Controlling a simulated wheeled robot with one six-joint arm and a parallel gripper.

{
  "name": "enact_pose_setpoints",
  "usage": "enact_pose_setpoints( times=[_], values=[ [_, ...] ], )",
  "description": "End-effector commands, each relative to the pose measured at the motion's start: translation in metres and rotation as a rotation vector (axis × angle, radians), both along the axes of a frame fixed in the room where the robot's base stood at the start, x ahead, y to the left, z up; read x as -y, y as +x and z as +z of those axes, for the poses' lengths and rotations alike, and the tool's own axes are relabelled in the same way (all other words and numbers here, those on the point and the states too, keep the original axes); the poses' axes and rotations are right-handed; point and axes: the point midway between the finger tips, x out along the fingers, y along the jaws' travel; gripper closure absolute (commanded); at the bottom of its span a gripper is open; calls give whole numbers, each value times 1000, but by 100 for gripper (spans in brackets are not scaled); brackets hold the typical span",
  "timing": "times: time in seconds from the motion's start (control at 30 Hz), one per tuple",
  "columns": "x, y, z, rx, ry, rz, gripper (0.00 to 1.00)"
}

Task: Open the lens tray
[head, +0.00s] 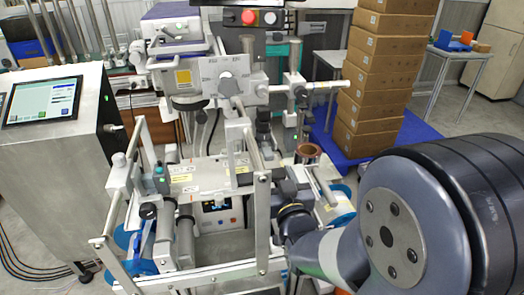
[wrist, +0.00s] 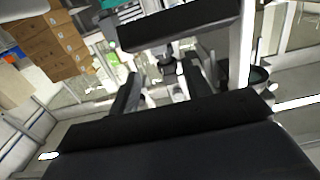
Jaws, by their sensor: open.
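I cannot pick out the lens tray for certain in either view. The film-reel machine (head: 210,175) fills the middle of the head view, with metal posts, rails and rollers.
A control cabinet with a screen (head: 42,103) stands at the left. A tall stack of cardboard boxes (head: 385,70) stands on a blue base (head: 408,132) behind the machine. A brown cylinder (head: 308,152) sits on the machine's right side. Upright posts and a front rail crowd my arm's end.

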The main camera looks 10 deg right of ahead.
Motion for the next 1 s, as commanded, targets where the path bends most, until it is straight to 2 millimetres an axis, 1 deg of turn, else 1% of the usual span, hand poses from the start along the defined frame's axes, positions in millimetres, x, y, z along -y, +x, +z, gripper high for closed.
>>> enact_pose_setpoints(
  times=[0.17, 0.5, 0.6, 0.77, 1.0],
  values=[
    [0, 10, 0, -1, 0, 0, 55],
    [0, 56, 1, -1, 0, -1, 55],
    [0, 66, 1, -1, 0, -1, 55],
    [0, 74, 0, 0, 0, -1, 55],
    [0, 75, 0, 0, 0, -1, 55]
  ],
)
